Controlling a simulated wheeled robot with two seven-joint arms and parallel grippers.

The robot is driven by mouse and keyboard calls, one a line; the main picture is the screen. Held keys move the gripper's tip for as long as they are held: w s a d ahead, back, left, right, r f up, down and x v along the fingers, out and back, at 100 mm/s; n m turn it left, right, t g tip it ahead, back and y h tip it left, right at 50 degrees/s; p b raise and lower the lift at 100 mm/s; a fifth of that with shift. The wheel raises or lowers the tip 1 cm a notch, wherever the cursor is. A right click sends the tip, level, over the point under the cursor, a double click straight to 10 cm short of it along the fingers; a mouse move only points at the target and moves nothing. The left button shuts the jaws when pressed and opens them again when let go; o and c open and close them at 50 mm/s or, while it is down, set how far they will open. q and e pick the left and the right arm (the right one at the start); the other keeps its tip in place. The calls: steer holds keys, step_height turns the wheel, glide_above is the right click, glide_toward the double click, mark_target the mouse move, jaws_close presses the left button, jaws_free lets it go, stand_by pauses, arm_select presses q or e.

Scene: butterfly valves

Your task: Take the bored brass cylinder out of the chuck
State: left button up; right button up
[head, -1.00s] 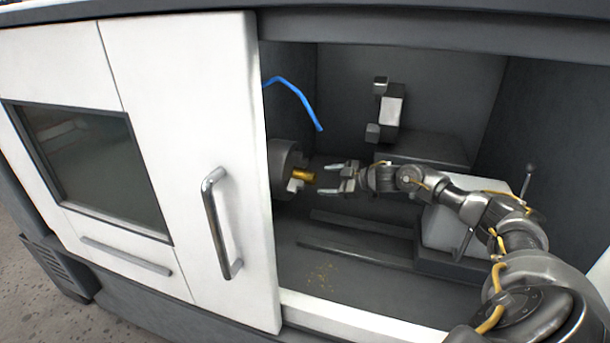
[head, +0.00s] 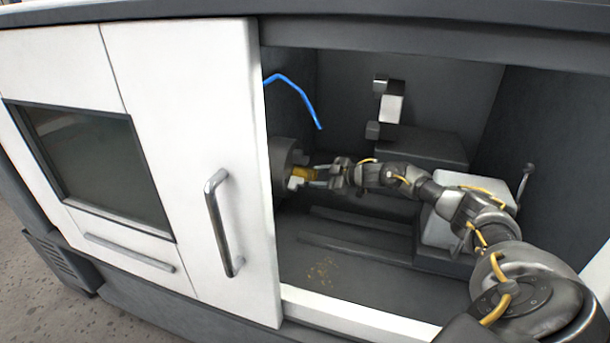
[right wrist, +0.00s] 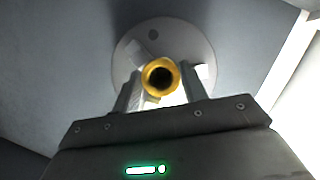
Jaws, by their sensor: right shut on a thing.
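The brass cylinder (head: 300,173) sits in the grey chuck (head: 282,166) on the left wall inside the machine. Its near part sticks out of the chuck. In the right wrist view the cylinder (right wrist: 160,77) shows end-on with a dark bore, in front of the round chuck face (right wrist: 190,38) and its pale jaws. My right gripper (head: 318,174) reaches in from the right and is shut on the cylinder, one finger on each side (right wrist: 160,92). The cylinder's far end is hidden in the chuck. My left gripper is not in view.
The white sliding door (head: 185,150) with its handle (head: 217,222) covers the left side of the machine. A blue hose (head: 297,95) hangs above the chuck. A tool block (head: 391,107) stands behind my arm. Brass chips (head: 320,272) lie on the floor below.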

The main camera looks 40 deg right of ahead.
jaws_close()
steer(key=shift+r, duration=0.15)
steer(key=shift+w+r, duration=0.1)
steer(key=shift+r, duration=0.05)
